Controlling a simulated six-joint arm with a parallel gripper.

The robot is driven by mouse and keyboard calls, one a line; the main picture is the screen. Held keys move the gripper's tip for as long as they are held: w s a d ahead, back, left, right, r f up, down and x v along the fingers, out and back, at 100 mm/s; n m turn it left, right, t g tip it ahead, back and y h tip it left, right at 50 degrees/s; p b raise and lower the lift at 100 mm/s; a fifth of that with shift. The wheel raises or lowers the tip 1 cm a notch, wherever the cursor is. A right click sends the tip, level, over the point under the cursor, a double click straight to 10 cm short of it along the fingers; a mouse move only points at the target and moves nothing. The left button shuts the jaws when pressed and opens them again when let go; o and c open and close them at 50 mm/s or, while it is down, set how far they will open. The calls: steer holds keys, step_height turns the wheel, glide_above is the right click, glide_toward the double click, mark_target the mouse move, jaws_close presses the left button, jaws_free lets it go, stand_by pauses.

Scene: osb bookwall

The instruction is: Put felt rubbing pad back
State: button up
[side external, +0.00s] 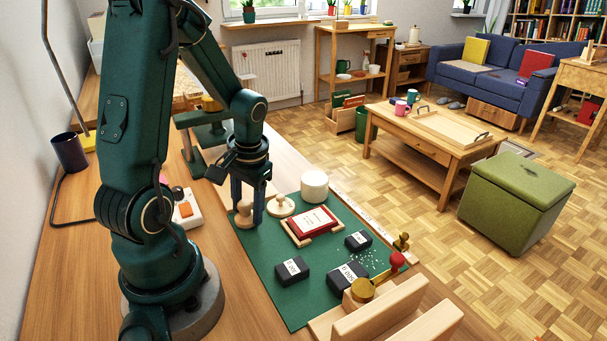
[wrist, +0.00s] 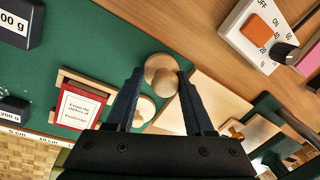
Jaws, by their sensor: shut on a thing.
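My gripper (side external: 248,209) points down at the back left part of the green mat (side external: 265,262), its fingers closed on a round wooden piece with a knob (side external: 242,216), likely the felt rubbing pad. In the wrist view the piece (wrist: 160,68) sits between the fingertips (wrist: 160,83). Its underside is hidden, so I cannot see any felt or tell whether it touches the mat. A second, paler round piece with a knob (side external: 281,206) stands just to the right, apart from my gripper; the fingers partly cover it in the wrist view.
A red-framed card (side external: 312,221) on wooden rails, a white cylinder (side external: 314,186) and several black weight blocks (side external: 292,270) stand on the mat. A white switch box (side external: 187,211) lies left of my gripper. Wooden racks (side external: 380,310) are at the front. Mat between gripper and blocks is clear.

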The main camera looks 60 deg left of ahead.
steer(key=o, duration=1.2)
steer(key=shift+r, duration=0.1)
step_height(320, 180, up, 12)
steer(key=d, duration=0.2)
steer(key=s+d+r+m+t+h, duration=0.1)
steer(key=d+m+t, duration=0.4)
steer(key=d, duration=0.9)
steer(key=shift+r+t+h, duration=0.3)
steer(key=shift+r+t, duration=0.1)
steer(key=shift+t, duration=0.3)
